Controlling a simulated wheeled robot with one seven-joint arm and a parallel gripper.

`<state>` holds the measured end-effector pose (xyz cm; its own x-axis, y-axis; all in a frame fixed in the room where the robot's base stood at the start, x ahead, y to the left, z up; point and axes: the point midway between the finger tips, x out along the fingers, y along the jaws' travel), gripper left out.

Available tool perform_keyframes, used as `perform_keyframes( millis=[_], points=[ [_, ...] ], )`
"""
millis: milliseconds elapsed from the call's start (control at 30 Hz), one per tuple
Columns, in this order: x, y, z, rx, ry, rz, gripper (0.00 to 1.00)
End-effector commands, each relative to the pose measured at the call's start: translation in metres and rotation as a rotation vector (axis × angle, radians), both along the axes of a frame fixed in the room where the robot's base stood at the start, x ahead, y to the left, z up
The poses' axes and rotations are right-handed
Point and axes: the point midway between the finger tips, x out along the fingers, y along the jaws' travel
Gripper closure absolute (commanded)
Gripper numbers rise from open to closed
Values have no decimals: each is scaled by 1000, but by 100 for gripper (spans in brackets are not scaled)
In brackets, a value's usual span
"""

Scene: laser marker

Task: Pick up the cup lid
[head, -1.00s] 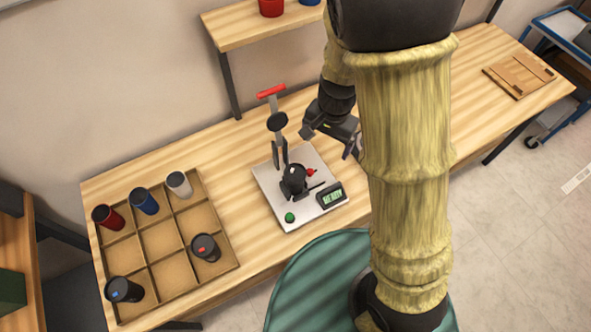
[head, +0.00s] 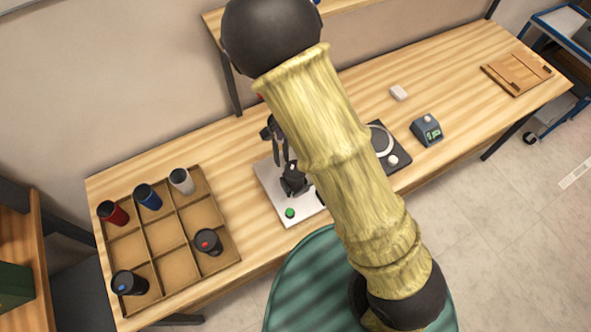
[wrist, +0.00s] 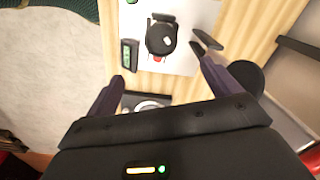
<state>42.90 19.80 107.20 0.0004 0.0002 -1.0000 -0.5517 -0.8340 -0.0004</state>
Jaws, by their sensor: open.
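I cannot clearly make out a separate loose cup lid.
The divided tray (head: 162,226) also holds red (head: 112,214), blue (head: 148,198) and white (head: 181,181) cups.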

Motion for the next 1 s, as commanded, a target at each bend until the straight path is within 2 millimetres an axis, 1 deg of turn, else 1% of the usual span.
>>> perform_keyframes(
  millis=[33, 300, 467, 567, 867, 1000],
  points=[
    [0, -1, -9, -3, 4, -3, 11],
    [-1, -1, -57, -2, 4, -2, 11],
    [0, -1, -81, -1, 3, -1, 11],
    [0, 0, -87, -1, 1, 0, 11],
    [0, 0, -87, 0, 0, 0, 11],
    [0, 0, -94, -1, 2, -1, 11]
  ],
)
